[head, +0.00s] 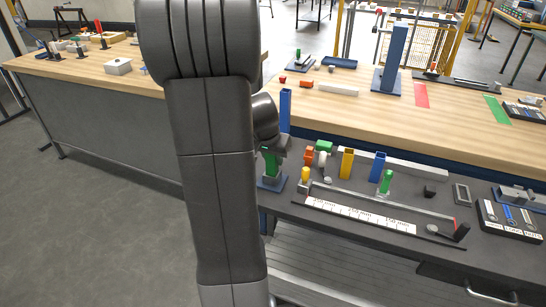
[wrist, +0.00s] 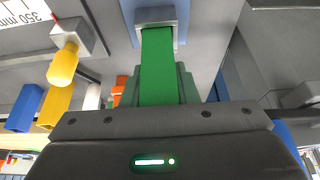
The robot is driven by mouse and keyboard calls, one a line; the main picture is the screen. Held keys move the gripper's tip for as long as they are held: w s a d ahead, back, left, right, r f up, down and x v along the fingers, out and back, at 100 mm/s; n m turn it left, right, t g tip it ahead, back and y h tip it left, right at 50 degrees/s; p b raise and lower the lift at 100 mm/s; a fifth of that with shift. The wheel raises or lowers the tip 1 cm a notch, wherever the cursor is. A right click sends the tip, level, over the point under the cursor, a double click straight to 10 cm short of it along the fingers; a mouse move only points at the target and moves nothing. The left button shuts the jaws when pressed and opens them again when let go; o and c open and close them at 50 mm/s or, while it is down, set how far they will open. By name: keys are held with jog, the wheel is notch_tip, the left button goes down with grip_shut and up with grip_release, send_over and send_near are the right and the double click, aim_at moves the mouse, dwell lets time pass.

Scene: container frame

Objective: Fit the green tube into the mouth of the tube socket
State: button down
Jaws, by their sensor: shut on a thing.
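The green tube (wrist: 157,62) is held between the jaws of my gripper (wrist: 158,80). In the head view the tube (head: 271,162) hangs upright below my gripper (head: 273,145), partly hidden by my arm. The tube socket (wrist: 155,15) is a grey square holder on a blue base. In the head view the socket (head: 271,180) is directly under the tube. The tube's far end meets the socket's mouth in the wrist view. I cannot tell how deep it sits inside.
A blue post (head: 286,108) rises close behind my gripper. A yellow piece (head: 305,175) on a grey holder stands just right of the socket.

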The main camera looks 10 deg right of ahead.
jog(key=shift+f+b, duration=1.1)
jog(key=shift+f, duration=0.15)
jog(key=c, duration=1.1)
grip_release()
jog(key=shift+r, duration=0.1)
jog(key=shift+o, duration=0.2)
jog(key=v, duration=1.4)
jog(key=shift+p, duration=0.45)
jog(key=x, duration=1.4)
jog(key=shift+b, duration=0.4)
jog(key=shift+r, duration=0.15)
